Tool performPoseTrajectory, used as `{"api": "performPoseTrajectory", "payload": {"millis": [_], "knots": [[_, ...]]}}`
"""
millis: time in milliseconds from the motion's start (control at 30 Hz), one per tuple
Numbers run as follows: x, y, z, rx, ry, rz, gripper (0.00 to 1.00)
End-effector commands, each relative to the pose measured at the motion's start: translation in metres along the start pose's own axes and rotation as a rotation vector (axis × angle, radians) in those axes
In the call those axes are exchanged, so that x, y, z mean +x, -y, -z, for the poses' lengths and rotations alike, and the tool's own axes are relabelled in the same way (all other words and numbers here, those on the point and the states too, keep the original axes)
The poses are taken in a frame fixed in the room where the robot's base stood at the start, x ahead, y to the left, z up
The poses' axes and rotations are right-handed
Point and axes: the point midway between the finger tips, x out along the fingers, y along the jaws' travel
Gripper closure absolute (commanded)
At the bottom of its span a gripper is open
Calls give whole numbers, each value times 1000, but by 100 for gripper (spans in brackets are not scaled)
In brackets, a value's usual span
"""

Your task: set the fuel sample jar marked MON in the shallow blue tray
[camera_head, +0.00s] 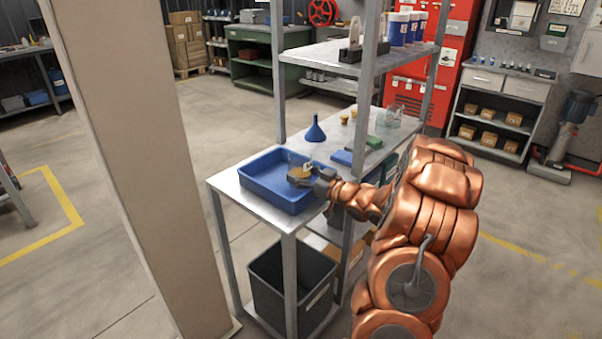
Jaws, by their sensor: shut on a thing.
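The shallow blue tray (262,192) sits at the near left end of the grey shelf unit's worktop. My gripper (305,178) reaches in from the right, over the tray's right side. It is shut on a small amber jar (299,172), with a pale tag or cap at its top. The jar is partly hidden by the fingers, and its marking is too small to read. I cannot tell whether the jar touches the tray floor.
A blue funnel (315,130) stands behind the tray. A blue pad (342,157), a green pad (374,142) and a clear container (389,118) lie to the right. Shelf posts (277,70) and an upper shelf (330,58) frame the worktop. A beige column (135,150) stands left.

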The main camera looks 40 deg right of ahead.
Motion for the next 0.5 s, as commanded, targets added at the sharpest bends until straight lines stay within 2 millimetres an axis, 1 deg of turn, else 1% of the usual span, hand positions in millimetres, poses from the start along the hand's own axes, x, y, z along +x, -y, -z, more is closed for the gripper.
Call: {"api": "performPoseTrajectory", "payload": {"millis": [33, 67, 300, 500], "knots": [[0, 0, 1, -1, -1, 0, 88], [0, 0, 1, -1, -1, 0, 32], [0, 0, 1, -1, -1, 1, 8], [0, 0, 0, 0, -1, 1, 8]]}}
